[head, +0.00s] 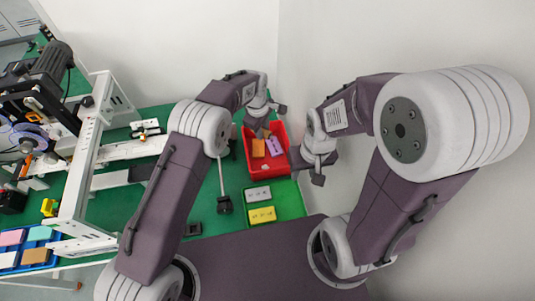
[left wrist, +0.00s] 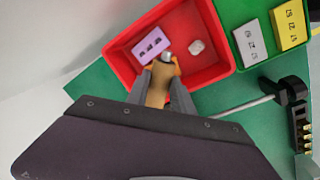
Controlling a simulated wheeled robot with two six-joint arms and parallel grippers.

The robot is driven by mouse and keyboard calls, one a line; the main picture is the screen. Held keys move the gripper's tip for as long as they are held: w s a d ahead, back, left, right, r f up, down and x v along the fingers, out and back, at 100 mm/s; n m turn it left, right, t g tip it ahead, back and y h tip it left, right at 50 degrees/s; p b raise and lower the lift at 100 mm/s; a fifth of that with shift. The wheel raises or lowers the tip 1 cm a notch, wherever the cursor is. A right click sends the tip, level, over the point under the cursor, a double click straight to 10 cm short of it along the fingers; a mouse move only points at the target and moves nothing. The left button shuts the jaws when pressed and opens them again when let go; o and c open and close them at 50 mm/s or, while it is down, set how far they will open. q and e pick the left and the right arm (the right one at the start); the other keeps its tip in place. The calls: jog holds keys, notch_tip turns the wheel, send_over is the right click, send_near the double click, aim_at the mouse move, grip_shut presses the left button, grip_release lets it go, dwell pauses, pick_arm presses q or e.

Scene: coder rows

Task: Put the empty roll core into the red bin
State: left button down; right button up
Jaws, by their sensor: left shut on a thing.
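The red bin (head: 284,168) stands on the green table top, and it fills the upper middle of the left wrist view (left wrist: 222,72). My left gripper (left wrist: 162,88) is shut on a tan roll core (left wrist: 157,90) and holds it over the near side of the bin. In the head view the left gripper (head: 262,122) is at the bin's far end. Its height above the bin floor is hard to tell. My right gripper (head: 316,172) is just right of the bin; its finger opening is not clear.
Inside the bin lie a purple card (left wrist: 151,45), a pale lump (left wrist: 196,47) and an orange piece (head: 258,148). A green tray (head: 290,208) with a white card (head: 258,194) and a yellow card (head: 262,215) adjoins the bin. A white-framed machine (head: 85,150) stands left.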

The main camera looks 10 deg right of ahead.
pick_arm(q)
jog(key=shift+s+d, duration=0.15)
notch_tip(320, 180, down, 6)
jog(key=b, duration=0.5)
jog(key=shift+f, duration=0.15)
jog(key=c, duration=1)
grip_release()
jog(key=shift+c, duration=0.2)
jog(key=shift+r, duration=0.2)
notch_tip(320, 180, up, 9)
jog(key=a, duration=0.1)
jog(key=shift+s+b, duration=0.4)
jog(key=shift+s, duration=0.05)
jog(key=shift+a+f, duration=0.1)
